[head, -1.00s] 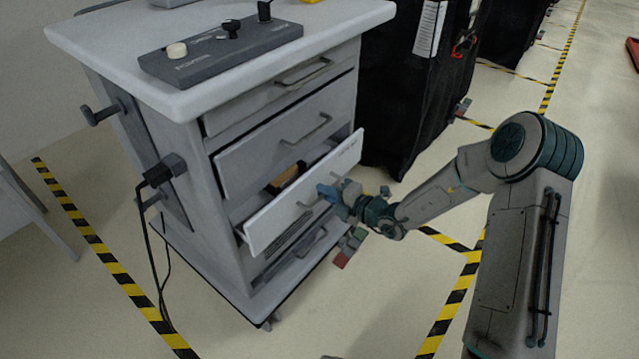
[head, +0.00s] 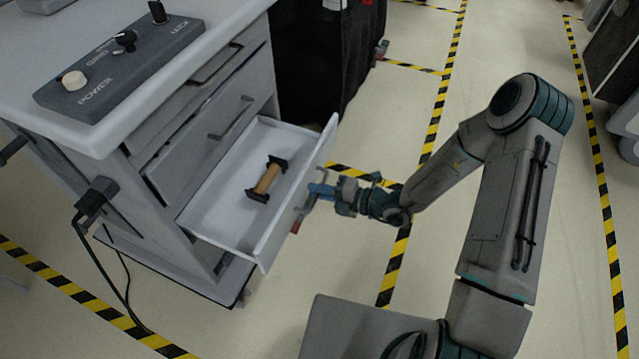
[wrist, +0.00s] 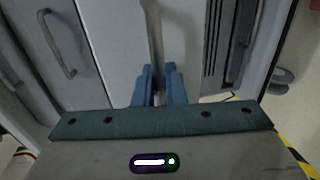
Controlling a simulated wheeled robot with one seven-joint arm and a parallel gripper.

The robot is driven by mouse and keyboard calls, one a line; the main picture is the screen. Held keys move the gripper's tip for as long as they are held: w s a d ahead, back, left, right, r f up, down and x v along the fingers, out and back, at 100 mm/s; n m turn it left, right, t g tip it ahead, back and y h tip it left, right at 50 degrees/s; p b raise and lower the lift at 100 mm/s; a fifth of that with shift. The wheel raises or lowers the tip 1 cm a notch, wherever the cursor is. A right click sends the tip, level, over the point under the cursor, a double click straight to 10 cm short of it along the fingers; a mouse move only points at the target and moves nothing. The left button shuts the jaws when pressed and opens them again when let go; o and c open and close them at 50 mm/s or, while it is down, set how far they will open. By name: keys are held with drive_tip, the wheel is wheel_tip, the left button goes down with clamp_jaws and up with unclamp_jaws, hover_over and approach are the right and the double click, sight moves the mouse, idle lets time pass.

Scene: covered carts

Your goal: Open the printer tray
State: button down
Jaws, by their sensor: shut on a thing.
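The printer tray (head: 215,193) is a white drawer in the grey cabinet (head: 165,250). In the head view it is pulled well out, and its inside shows. A brown roller with black ends (head: 266,180) lies on its floor. My gripper (head: 318,191) is at the outer side of the tray's front panel. In the wrist view my gripper's blue fingers (wrist: 159,82) are shut on the tray's bar handle (wrist: 154,45). In the head view the handle is mostly hidden behind the fingers.
A control panel (head: 115,65) with knobs sits on the cabinet top. Two shut drawers with handles (head: 232,118) are above the tray. A black covered cart (head: 320,60) stands behind. Open floor with yellow-black tape (head: 430,140) lies to the right.

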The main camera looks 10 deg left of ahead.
drive_tip(key=c, duration=1.7)
unclamp_jaws()
drive_tip(key=shift+d, duration=0.1)
drive_tip(key=p+v, duration=0.3)
drive_tip(key=v, duration=1)
drive_tip(key=shift+s+d+r, duration=0.1)
drive_tip(key=shift+d, duration=0.25)
